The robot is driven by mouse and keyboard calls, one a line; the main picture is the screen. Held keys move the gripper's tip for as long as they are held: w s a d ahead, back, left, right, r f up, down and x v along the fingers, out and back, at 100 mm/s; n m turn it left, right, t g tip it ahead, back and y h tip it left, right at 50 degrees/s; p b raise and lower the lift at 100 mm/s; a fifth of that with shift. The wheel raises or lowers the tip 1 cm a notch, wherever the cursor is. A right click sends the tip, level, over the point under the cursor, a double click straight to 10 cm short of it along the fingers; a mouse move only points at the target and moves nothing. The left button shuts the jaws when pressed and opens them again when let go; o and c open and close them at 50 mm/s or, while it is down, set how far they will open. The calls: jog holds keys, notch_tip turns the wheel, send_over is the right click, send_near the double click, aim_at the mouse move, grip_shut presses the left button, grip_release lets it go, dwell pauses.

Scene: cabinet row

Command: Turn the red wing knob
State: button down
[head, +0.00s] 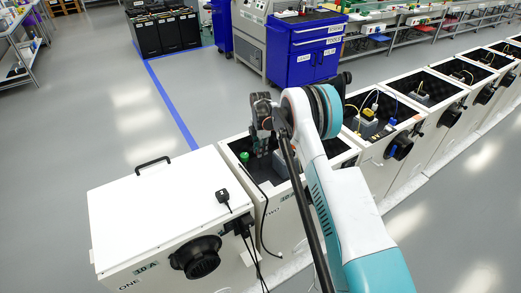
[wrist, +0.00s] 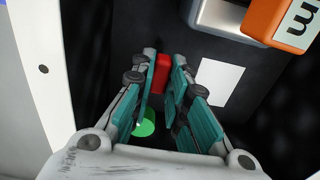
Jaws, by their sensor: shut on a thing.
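The red wing knob (wrist: 162,73) shows between the fingertips of my gripper (wrist: 163,72) in the wrist view. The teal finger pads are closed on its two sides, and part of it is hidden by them. In the head view my gripper (head: 262,150) points down into the open cabinet labelled TWO (head: 257,196). The knob cannot be made out in the head view.
A green round part (wrist: 146,124) lies close beside the left finger. An orange block (wrist: 284,20) on a grey box and a white card (wrist: 219,82) are to the right. Closed cabinet ONE (head: 160,205) stands left; more open cabinets (head: 405,125) continue right.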

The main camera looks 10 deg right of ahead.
jog(key=m, duration=0.4)
jog(key=shift+m+b, duration=0.4)
jog(key=m, duration=0.4)
jog(key=shift+m, duration=0.3)
jog(key=m, duration=0.4)
jog(key=shift+b, duration=0.4)
jog(key=shift+m, duration=2.1)
jog(key=c, duration=1.6)
grip_release()
jog(key=shift+o, duration=0.2)
